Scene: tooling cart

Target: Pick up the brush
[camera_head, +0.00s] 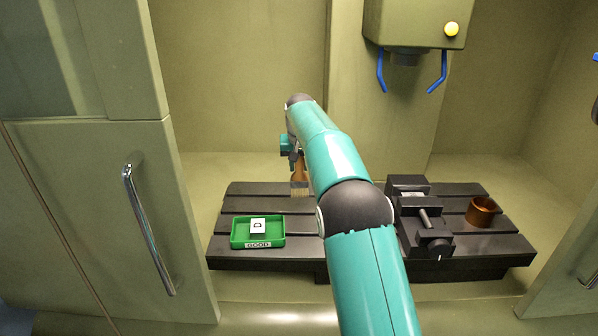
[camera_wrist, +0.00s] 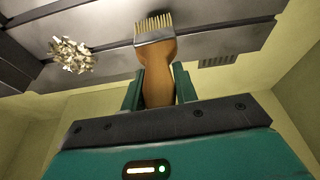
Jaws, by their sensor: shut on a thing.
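The brush (camera_wrist: 158,52) has an orange-brown wooden handle, a metal band and pale bristles. In the wrist view its handle is between the two green fingers of my gripper (camera_wrist: 158,85), which is shut on it, with the bristles pointing away from the palm. In the head view the brush (camera_head: 300,178) hangs roughly upright, bristles down, below my gripper (camera_head: 296,155) at the back of the slotted table. I cannot tell whether the bristles touch the table. My arm hides part of the area right of the brush.
The dark slotted table (camera_head: 330,264) carries a green tray (camera_head: 258,244) with a "D" part, a black vise (camera_head: 424,225) and a copper-coloured ring (camera_head: 482,212). Metal shavings (camera_wrist: 72,54) lie on the table. A machine head (camera_head: 415,25) hangs above; an open door (camera_head: 100,200) stands left.

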